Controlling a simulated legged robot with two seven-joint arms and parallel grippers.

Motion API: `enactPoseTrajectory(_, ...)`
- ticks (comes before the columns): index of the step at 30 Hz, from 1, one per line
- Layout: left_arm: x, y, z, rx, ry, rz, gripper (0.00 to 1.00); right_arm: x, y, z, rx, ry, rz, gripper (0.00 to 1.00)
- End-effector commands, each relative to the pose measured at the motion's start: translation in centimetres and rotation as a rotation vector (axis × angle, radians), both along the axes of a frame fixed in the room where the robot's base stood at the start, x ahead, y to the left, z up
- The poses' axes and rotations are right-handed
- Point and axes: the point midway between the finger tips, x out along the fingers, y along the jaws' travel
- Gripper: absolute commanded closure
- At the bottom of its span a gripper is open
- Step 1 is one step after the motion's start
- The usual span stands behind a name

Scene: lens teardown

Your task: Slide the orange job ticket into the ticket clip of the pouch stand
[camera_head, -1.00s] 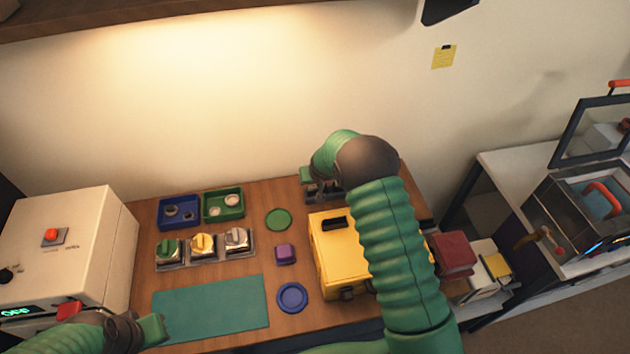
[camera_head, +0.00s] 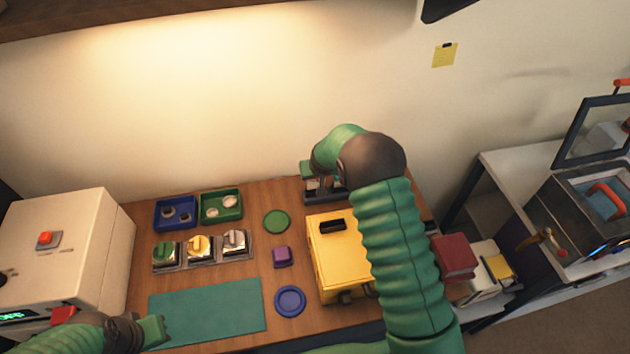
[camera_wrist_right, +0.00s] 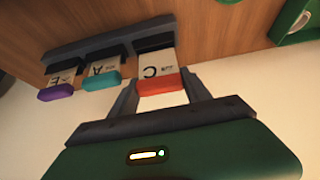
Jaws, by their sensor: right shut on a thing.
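In the right wrist view, a dark stand (camera_wrist_right: 105,42) holds several pale lettered cards in a row. One has a purple edge (camera_wrist_right: 55,92) and one a teal edge (camera_wrist_right: 102,79). The third, marked C, has an orange edge (camera_wrist_right: 161,83); I take it for the job ticket. My right gripper (camera_wrist_right: 160,92) is shut on this orange-edged piece, whose far end meets a dark slot of the stand. How deep it sits is unclear. In the head view the stand (camera_head: 322,188) is partly hidden by my right arm.
A yellow box (camera_head: 335,262) stands in front of the stand. Blue (camera_head: 177,213) and green (camera_head: 221,205) trays, several square pieces (camera_head: 200,246), a purple block (camera_head: 282,257) and the green mat (camera_head: 207,310) are to the left. A white machine (camera_head: 60,245) stands far left.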

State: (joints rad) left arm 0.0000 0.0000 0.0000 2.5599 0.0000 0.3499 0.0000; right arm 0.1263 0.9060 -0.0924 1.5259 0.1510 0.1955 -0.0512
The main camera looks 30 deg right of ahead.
Motion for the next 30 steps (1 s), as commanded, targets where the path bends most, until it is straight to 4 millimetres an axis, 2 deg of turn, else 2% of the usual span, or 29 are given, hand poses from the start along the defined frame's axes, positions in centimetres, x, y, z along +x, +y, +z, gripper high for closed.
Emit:
enactPoseTrajectory(3, 0.0, 0.0, -0.9, 0.0, 0.0, 0.0, 1.0, 0.2, 0.0, 3.0, -0.002, -0.008, 0.001, 0.82)
enactPoseTrajectory(9, 0.0, 0.0, -1.3, 0.0, 0.0, 0.0, 1.0, 0.2, 0.0, 6.8, -0.002, -0.004, 0.0, 0.82)
enactPoseTrajectory(15, 0.0, 0.0, -0.2, 0.0, 0.0, 0.0, 1.0, 0.2, -0.1, 8.9, -0.001, -0.002, 0.0, 0.82)
enactPoseTrajectory(30, 0.0, 0.0, 2.2, 0.0, 0.0, 0.0, 1.0, 0.2, -0.1, 12.4, -0.002, -0.003, 0.0, 0.82)
